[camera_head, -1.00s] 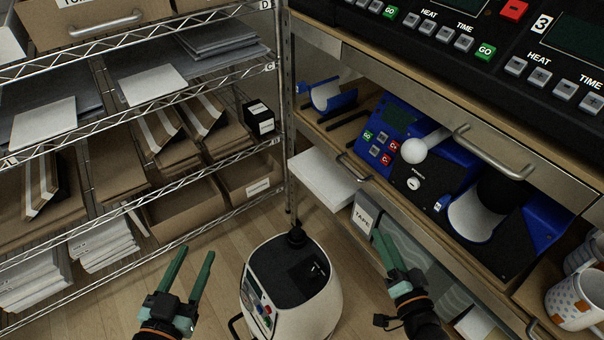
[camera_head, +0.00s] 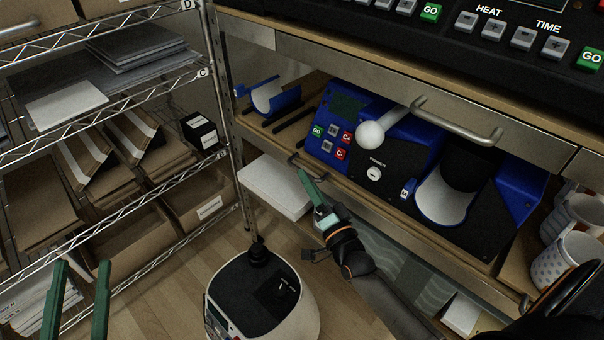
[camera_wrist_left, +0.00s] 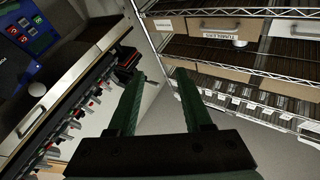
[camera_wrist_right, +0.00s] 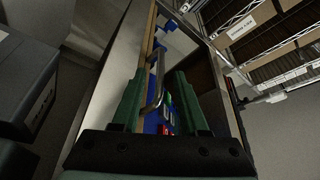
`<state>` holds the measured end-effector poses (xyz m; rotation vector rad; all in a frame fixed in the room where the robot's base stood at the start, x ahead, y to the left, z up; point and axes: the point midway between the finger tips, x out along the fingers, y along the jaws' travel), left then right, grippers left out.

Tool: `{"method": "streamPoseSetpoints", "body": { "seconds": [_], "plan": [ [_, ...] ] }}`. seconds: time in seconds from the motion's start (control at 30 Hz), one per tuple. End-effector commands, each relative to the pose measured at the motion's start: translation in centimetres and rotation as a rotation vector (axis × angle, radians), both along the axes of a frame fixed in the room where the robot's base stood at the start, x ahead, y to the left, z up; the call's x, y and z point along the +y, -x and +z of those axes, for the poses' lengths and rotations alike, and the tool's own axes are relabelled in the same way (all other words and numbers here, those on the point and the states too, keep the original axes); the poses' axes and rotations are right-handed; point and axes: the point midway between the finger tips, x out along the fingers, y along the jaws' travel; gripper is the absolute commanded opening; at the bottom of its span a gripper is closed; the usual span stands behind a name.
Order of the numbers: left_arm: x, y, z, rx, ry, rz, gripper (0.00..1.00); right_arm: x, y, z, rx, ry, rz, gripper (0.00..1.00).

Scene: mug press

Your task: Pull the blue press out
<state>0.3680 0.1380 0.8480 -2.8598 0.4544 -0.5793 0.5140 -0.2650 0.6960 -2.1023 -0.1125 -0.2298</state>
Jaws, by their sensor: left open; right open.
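The blue press (camera_head: 420,140) sits on a wooden shelf under a drawer. It has a control panel with green and red buttons, a white ball-ended lever and a curved white cradle. A metal handle (camera_head: 306,166) is on the shelf's front edge below the panel. My right gripper (camera_head: 306,180) is close to this handle. In the right wrist view, a metal handle (camera_wrist_right: 157,85) shows between the spread fingers of the gripper (camera_wrist_right: 158,76); contact cannot be told. My left gripper (camera_head: 81,264) is open and empty at the lower left, away from the press.
A drawer handle (camera_head: 455,122) runs above the press. Another blue cradle (camera_head: 273,96) lies to its left. Mugs (camera_head: 566,258) stand at the right. A wire rack (camera_head: 205,80) with boxes fills the left. A white rounded machine (camera_head: 262,300) stands on the floor in front.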

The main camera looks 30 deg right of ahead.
Motion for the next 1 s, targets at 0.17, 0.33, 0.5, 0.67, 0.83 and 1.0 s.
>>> {"method": "streamPoseSetpoints", "body": {
  "seconds": [0.17,0.33,0.5,0.67,0.83,1.0],
  "plan": [
    [-0.2,0.9,2.1,-0.102,-0.002,-0.017,0.5,0.0,-2.4,0.4,-0.001,0.0,-0.001,0.43],
    [-0.3,1.4,3.2,-0.147,-0.001,-0.026,0.5,0.0,-3.3,0.6,0.001,0.0,-0.001,0.43],
    [-0.3,1.4,3.3,-0.153,-0.002,-0.026,0.5,0.0,-3.5,0.7,0.002,0.0,0.0,0.43],
    [-0.3,1.4,3.3,-0.152,-0.002,-0.026,0.5,0.0,-3.4,0.7,0.001,0.0,0.0,0.39],
    [-0.3,1.4,3.3,-0.152,-0.002,-0.026,0.5,0.0,-3.4,0.7,0.001,0.0,0.0,0.2],
    [-0.3,1.4,3.3,-0.151,-0.002,-0.026,0.5,0.0,-3.4,0.7,0.001,0.0,0.0,0.01]
  ]
}}
